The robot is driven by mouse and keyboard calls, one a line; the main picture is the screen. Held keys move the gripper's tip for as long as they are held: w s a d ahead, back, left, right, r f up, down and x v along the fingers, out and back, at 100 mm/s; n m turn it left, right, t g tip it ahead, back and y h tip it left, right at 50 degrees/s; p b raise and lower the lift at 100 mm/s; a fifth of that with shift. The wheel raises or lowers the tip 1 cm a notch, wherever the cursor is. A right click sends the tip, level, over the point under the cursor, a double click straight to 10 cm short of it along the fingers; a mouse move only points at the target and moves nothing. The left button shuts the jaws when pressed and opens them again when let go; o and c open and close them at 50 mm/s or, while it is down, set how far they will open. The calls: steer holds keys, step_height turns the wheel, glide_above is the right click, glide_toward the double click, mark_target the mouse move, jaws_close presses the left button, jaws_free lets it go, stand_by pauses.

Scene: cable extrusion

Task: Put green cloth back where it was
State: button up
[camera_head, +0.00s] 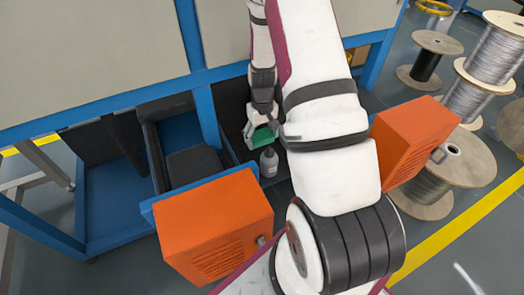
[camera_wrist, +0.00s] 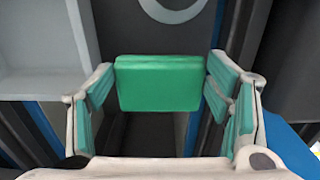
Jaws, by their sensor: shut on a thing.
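The green cloth (camera_wrist: 160,83) is a folded, block-like piece between the two fingertips in the wrist view. My gripper (camera_wrist: 160,95) is shut on it, with a teal-padded finger at either side. In the head view my gripper (camera_head: 262,127) points down inside the blue frame of the machine, and a bit of the green cloth (camera_head: 261,135) shows at its tips. The cloth appears held in the air over a dark narrow space. The arm hides part of the area to the right.
A grey bottle (camera_head: 269,163) stands just below the gripper in the head view. Orange boxes stand at left (camera_head: 215,228) and right (camera_head: 405,145). Wire spools (camera_head: 437,55) stand at the far right.

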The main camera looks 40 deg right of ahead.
step_height(320, 180, down, 6)
steer(key=shift+f+b, duration=0.2)
steer(key=shift+b, duration=0.65)
steer(key=o, duration=1)
steer(key=shift+r, duration=0.15)
